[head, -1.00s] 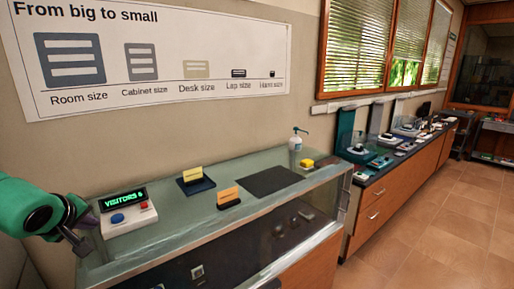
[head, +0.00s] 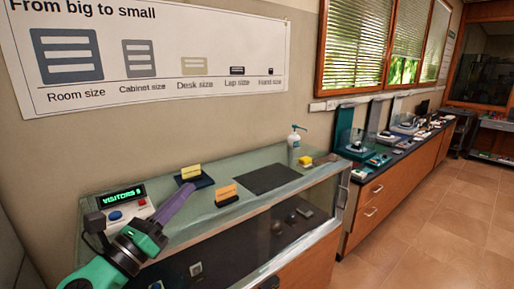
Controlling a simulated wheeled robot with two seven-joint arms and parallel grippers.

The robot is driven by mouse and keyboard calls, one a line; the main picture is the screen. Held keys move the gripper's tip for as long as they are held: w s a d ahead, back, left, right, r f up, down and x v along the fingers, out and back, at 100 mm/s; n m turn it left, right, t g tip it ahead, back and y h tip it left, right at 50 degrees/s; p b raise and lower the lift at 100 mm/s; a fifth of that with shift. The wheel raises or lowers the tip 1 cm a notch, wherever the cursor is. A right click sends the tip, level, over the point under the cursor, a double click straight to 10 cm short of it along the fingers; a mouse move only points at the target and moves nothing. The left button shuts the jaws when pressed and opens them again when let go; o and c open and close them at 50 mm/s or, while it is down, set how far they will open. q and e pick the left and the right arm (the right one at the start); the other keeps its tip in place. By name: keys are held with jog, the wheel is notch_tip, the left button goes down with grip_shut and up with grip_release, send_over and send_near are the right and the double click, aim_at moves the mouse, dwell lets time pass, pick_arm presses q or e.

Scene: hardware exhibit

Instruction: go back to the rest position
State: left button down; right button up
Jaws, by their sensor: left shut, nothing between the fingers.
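My left gripper (head: 184,194) reaches in from the lower left over the glass display case (head: 225,226). Its purple fingers are shut with nothing between them, and the tip appears close to a dark stand with a yellow card (head: 191,171); I cannot tell whether it touches. The visitor counter (head: 140,208) sits at the left of the case top with a lit green "VISITORS" display and a blue button (head: 116,216). My forearm and wrist hide part of its lower right. My right gripper is not in view.
An orange card on a dark stand (head: 227,194), a dark mat (head: 267,179), a yellow block (head: 305,160) and a pump bottle (head: 295,141) stand on the case. A long counter with exhibits (head: 380,167) runs along the wall. The tiled floor (head: 440,220) at right is clear.

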pick_arm(q)
jog(key=a+f+n+y, duration=1)
jog(key=a+n+y, duration=0.25)
jog(key=n, duration=0.95)
jog(key=s+a+f+n+g+y, duration=0.1)
jog(key=s+f+n+g, duration=0.2)
jog(key=f, duration=0.4)
jog(key=s+a+f+n+g+y, duration=0.1)
jog(key=s+f+n+g, duration=0.1)
jog(key=f+n+g, duration=0.3)
jog(key=s+d+f+n+g+h, duration=0.2)
jog(key=s+d+f+n+g, duration=0.15)
jog(key=s+f, duration=0.4)
jog(key=s+d+f+n+g+h, duration=0.2)
jog(key=s+d+f+n+g, duration=0.15)
jog(key=s+f, duration=0.4)
notch_tip(320, 180, down, 23)
jog(key=s+g, duration=0.2)
jog(key=s+a+f, duration=0.3)
jog(key=s+f, duration=1.2)
jog(key=s, duration=0.1)
jog(key=shift+s+a+f+g+b, duration=0.2)
jog(key=shift+s+f+g+b, duration=0.15)
jog(key=shift+s+g+b, duration=0.05)
